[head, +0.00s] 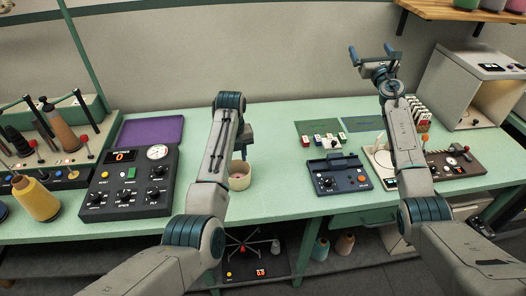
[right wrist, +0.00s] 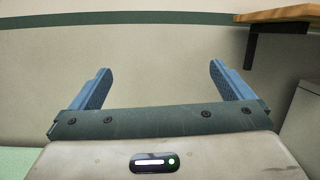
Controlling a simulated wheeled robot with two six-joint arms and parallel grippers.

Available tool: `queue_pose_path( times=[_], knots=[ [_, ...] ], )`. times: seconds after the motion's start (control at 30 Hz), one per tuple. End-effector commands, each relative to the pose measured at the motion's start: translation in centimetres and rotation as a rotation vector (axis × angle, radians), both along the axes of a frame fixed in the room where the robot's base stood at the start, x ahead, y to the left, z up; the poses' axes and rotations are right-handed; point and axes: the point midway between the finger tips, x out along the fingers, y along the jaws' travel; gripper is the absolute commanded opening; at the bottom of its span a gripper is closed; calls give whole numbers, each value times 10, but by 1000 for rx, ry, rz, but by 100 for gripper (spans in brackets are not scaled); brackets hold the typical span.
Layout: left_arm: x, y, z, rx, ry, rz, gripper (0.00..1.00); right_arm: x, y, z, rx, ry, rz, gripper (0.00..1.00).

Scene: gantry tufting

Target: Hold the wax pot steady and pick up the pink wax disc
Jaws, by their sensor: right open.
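A cream, round pot (head: 239,183), which looks like the wax pot, stands upright on the green table in the head view. My left gripper (head: 243,158) points down at its rim; whether it touches the pot and how far its jaws are apart is not clear. A small pinkish patch shows inside the pot, but I cannot tell that it is the pink wax disc. My right gripper (head: 370,50) is raised high above the table's right side, open and empty. Its two blue fingers stand wide apart in the right wrist view (right wrist: 160,82), with only wall between them.
A dark control box (head: 128,182) and a purple mat (head: 152,131) lie left of the pot. A blue control box (head: 338,174) and a brown panel (head: 456,163) stand to the right. A wooden shelf (head: 450,10) juts out near my right gripper.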

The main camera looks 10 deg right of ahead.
Motion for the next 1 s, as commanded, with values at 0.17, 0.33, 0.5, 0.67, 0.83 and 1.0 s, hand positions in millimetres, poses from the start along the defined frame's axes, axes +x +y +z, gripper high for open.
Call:
queue_pose_path(
  times=[0.17,0.33,0.5,0.67,0.83,1.0],
  knots=[
    [0,0,0,0,0,0,36,-14,96,-57,-59,87,185,100],
    [0,0,0,0,0,0,36,-43,176,-113,-97,186,349,100],
    [0,0,0,0,0,0,36,-86,250,-168,-125,299,499,100],
    [0,0,0,0,0,0,36,-138,313,-215,-142,419,628,100],
    [0,0,0,0,0,0,36,-192,360,-252,-150,542,726,100],
    [0,0,0,0,0,0,36,-228,384,-272,-150,627,778,100]
  ],
)
